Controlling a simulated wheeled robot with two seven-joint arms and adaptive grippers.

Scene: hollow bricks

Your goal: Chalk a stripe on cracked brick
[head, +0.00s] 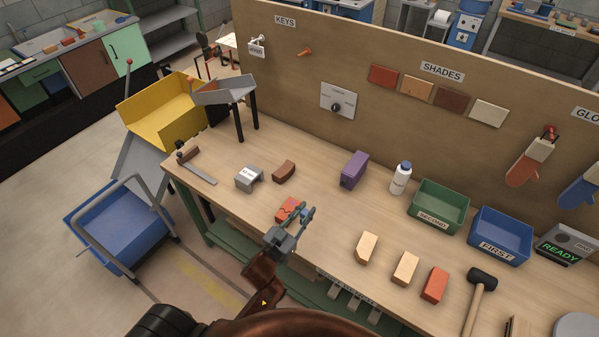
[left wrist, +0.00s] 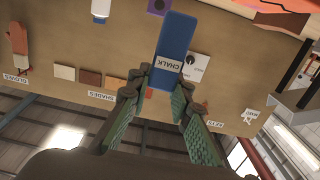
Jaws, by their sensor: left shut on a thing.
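An orange-red brick (head: 286,209) with dark crack-like marks lies near the front edge of the bench, partly hidden by my left gripper. My left gripper (head: 305,214) is right beside and over it in the head view. The left gripper (left wrist: 160,98) is shut on a blue block of chalk (left wrist: 176,40) with a white CHALK label, which sticks out past the fingertips. In the head view the chalk is mostly hidden by the fingers. I cannot tell whether it touches the brick. My right gripper is not in view.
On the bench (head: 325,235) are a grey block (head: 249,178), a curved brown brick (head: 284,172), a purple brick (head: 354,169), a white bottle (head: 401,178), green (head: 438,205) and blue (head: 500,235) bins, several loose bricks and a mallet (head: 482,285). An upright board (head: 400,130) stands behind.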

